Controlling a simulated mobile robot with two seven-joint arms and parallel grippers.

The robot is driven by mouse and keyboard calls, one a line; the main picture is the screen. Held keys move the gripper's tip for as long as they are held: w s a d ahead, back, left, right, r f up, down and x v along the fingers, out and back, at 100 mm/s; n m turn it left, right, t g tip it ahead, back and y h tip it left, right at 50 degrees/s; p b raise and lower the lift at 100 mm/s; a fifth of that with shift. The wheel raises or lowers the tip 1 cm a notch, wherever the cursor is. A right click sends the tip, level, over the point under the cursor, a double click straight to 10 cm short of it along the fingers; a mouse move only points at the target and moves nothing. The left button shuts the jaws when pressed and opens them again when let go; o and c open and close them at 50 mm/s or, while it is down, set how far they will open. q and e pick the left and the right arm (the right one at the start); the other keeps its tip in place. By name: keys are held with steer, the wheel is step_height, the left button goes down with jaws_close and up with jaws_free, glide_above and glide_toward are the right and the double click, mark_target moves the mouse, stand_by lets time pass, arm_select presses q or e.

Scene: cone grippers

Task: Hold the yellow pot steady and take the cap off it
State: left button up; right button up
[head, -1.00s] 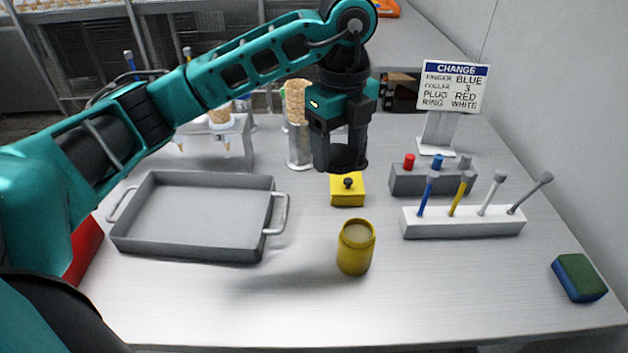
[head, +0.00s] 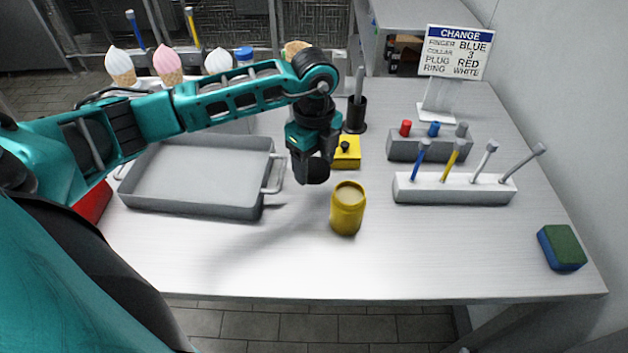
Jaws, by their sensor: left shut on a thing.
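The yellow pot (head: 347,210) stands upright on the metal table, right of the tray. Its top is uncovered and a pale round surface shows inside the rim. My left gripper (head: 312,160) is up and to the left of the pot, pointing down. It is shut on a dark round cap (head: 317,173), held apart from the pot. The finger contact on the cap is hard to make out. My right gripper is not in view, and nothing is seen holding the pot.
A grey tray (head: 150,203) with handles lies left. A yellow box (head: 350,160) with a dark knob is behind the gripper. Two racks (head: 455,192) (head: 400,150) stand right, a sign (head: 457,52) behind, a sponge (head: 562,248) at the right edge. The front table is clear.

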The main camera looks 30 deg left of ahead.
mark_target(314, 193)
arm_select(q)
steer(key=shift+f, duration=3.05)
steer(key=shift+f, duration=0.1)
steer(key=shift+f+b, duration=0.15)
steer(key=shift+b, duration=0.15)
steer(key=o, duration=1.2)
step_height(314, 193, up, 12)
steer(key=shift+r+p, duration=0.25)
steer(key=shift+p, duration=0.05)
